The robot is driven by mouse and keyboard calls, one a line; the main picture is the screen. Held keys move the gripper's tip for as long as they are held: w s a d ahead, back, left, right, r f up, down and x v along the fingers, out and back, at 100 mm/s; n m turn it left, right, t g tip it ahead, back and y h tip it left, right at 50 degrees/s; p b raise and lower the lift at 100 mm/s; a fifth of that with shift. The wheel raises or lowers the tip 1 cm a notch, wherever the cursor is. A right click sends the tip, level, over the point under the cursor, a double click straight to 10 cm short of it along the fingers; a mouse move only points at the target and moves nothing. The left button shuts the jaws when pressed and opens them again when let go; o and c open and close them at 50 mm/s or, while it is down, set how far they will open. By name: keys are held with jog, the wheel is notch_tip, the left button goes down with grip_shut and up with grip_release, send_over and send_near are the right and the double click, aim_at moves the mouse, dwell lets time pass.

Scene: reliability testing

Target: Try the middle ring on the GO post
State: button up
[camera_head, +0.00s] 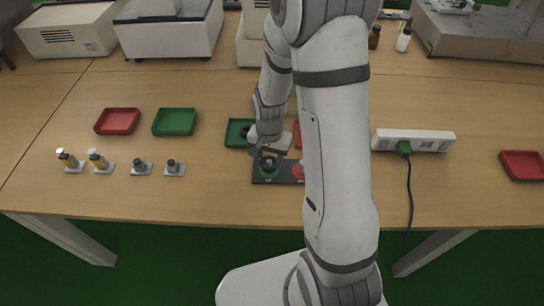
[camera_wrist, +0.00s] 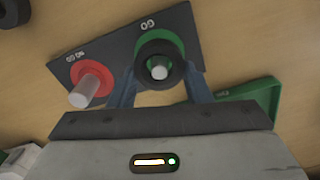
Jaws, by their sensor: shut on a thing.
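The dark gauge block (camera_head: 262,181) lies near the table's front edge. In the wrist view it carries a GO post (camera_wrist: 159,71) on a green base and a NO GO post (camera_wrist: 85,93) on a red base. My gripper (camera_wrist: 160,88) is shut on a dark ring (camera_wrist: 146,51) at the GO post. The post's pale tip shows inside the ring's hole; I cannot tell how far down the ring sits. In the head view my gripper (camera_head: 268,152) is over the green-based post, and my arm hides part of the block's right side.
A green tray (camera_head: 232,140) stands behind the block, with a red tray partly hidden by my arm. Red (camera_head: 118,122) and green (camera_head: 174,122) trays stand left. Several small pieces on pale plates (camera_head: 173,172) line the left front. A power strip (camera_head: 412,140) is at right.

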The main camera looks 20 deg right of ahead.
jog(key=shift+f+b, duration=0.35)
jog(key=shift+f, duration=0.1)
jog(key=shift+r, duration=0.1)
dwell(0.5)
notch_tip(320, 180, up, 6)
jog(key=p, duration=0.4)
jog(key=shift+r+p, duration=0.25)
jog(key=shift+p, duration=0.15)
dwell(0.5)
